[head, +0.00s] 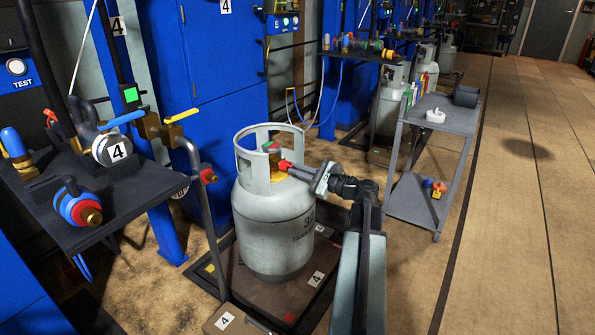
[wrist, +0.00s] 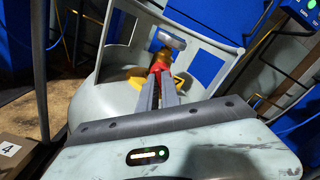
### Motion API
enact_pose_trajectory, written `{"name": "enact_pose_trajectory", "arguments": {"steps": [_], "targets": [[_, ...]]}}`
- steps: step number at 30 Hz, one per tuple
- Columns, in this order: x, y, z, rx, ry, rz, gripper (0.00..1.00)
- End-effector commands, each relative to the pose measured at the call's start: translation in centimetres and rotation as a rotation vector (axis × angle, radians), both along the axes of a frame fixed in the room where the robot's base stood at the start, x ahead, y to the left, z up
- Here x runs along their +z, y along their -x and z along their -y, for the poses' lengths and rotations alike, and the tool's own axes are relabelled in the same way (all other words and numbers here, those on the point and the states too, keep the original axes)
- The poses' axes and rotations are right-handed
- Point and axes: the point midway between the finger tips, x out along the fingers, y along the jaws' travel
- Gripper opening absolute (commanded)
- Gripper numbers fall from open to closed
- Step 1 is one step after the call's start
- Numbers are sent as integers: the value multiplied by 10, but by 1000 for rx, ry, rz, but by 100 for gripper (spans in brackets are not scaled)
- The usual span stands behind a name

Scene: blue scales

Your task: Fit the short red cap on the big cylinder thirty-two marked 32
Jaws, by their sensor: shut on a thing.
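The big grey cylinder (head: 272,222) stands upright on a dark platform, with a number starting with 3 partly visible on its side. Its open collar (head: 245,160) also fills much of the wrist view (wrist: 98,100). My gripper (head: 290,168) reaches in at the collar from the right. In the wrist view my gripper (wrist: 160,82) is shut on the short red cap (wrist: 158,68). The cap sits right at the brass valve (wrist: 164,57) inside the collar. I cannot tell whether it is seated on the outlet. Yellow parts (wrist: 137,82) show beside the fingers.
A dark shelf (head: 130,195) with fittings stands at the left, close to the cylinder. A grey trolley (head: 448,118) stands at the right with small items on it. More grey cylinders (head: 390,105) stand behind. The floor at the right is clear.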

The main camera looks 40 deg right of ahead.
Motion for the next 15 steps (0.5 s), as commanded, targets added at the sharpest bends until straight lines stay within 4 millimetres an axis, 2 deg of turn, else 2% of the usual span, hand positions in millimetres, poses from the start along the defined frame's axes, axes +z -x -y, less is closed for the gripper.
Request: {"name": "enact_pose_trajectory", "arguments": {"steps": [6,15], "targets": [[0,-1,1,-3,-249,-62,0],[0,-1,1,-3,-285,-71,0]]}}
